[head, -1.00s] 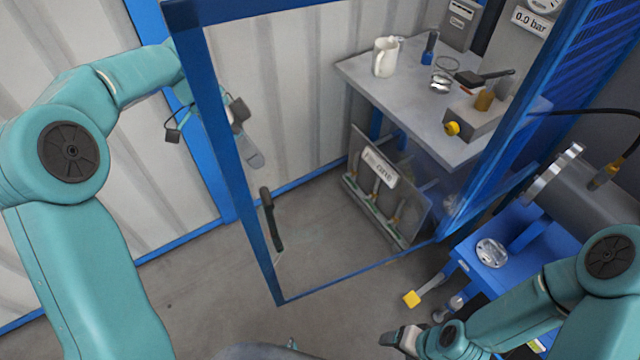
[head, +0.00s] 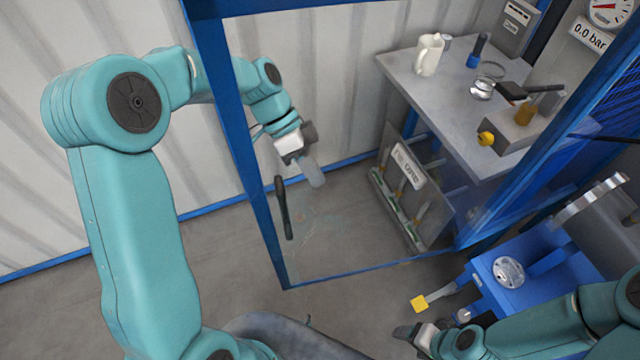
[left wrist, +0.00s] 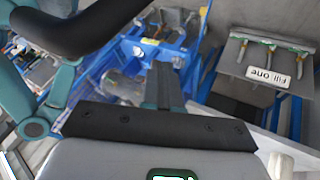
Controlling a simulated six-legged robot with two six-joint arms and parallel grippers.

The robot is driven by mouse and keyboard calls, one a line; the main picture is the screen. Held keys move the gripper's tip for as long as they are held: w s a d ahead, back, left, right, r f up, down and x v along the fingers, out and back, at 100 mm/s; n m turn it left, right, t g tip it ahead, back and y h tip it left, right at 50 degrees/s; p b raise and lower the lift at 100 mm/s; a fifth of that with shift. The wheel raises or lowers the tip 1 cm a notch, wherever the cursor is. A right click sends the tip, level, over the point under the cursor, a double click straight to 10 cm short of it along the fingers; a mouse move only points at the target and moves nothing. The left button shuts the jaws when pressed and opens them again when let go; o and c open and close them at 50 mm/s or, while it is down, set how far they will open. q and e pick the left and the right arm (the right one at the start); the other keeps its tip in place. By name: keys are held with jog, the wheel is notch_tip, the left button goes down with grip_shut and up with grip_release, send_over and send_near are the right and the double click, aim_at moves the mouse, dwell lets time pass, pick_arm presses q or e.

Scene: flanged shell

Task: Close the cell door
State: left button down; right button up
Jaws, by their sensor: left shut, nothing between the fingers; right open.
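The cell door (head: 243,160) is a clear panel in a blue frame, standing open at an angle in the head view. Its dark handle (head: 283,207) is near the free edge. My left arm passes behind that edge, and my left gripper (head: 314,174) shows through the panel, just right of and above the handle. It is shut and empty. In the left wrist view its fingers (left wrist: 167,78) are together, and a black curved bar, apparently the handle (left wrist: 85,32), is close at upper left. I cannot tell whether they touch. My right gripper (head: 408,333) is open and empty at the bottom.
Inside the cell, a grey bench (head: 425,85) holds a white jug (head: 428,54) and tools. A rack marked with a label (head: 408,167) is below it. A blue stand (head: 488,268) with a yellow-tipped lever (head: 419,304) is at right. The floor left of the door is clear.

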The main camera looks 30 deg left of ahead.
aim_at(319, 191)
pick_arm(q)
jog(key=s+d+p, duration=0.1)
jog(key=s+d, duration=0.1)
jog(key=s, duration=0.1)
jog(key=shift+s+d+f, duration=0.1)
jog(key=shift+d, duration=0.3)
jog(key=shift+s+d, duration=0.1)
jog(key=shift+d, duration=0.05)
